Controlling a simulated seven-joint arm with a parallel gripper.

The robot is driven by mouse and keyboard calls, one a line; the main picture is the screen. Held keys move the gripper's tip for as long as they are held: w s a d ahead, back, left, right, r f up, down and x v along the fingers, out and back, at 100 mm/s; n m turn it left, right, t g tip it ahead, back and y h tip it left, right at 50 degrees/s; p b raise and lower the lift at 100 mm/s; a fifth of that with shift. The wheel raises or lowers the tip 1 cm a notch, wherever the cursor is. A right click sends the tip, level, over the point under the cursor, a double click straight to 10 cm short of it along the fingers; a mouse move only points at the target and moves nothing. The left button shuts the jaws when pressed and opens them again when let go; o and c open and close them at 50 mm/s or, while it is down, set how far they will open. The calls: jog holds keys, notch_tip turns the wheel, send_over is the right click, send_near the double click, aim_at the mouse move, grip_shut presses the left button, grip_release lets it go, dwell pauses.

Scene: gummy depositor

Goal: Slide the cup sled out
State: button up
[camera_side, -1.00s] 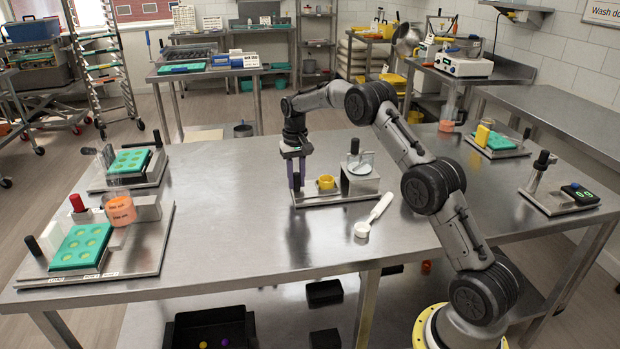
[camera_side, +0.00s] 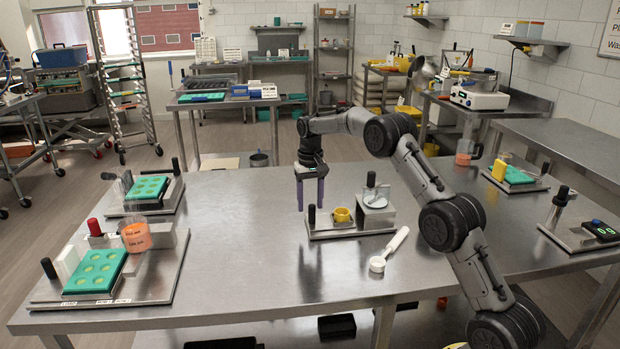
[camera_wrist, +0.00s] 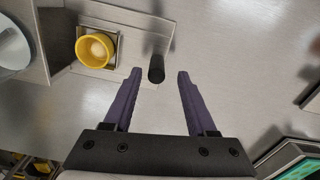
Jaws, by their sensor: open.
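The cup sled is a flat metal plate (camera_side: 328,235) in the middle of the table. It bears a small yellow cup (camera_side: 342,214) and an upright black handle (camera_side: 312,215) at its left end. My gripper (camera_side: 310,208) is open, pointing down, with purple fingers just behind or above the black handle in the side view. In the wrist view the yellow cup (camera_wrist: 95,48) holds something pale.
A metal block with a clear round hopper (camera_side: 375,198) stands at the right end of the sled station. A white scoop (camera_side: 390,250) lies to the front right. Stations with green molds (camera_side: 97,270) sit at the left. The table around the gripper's left is clear.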

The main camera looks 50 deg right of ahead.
notch_tip(320, 180, up, 11)
jog(key=shift+f, duration=0.2)
dwell(0.3)
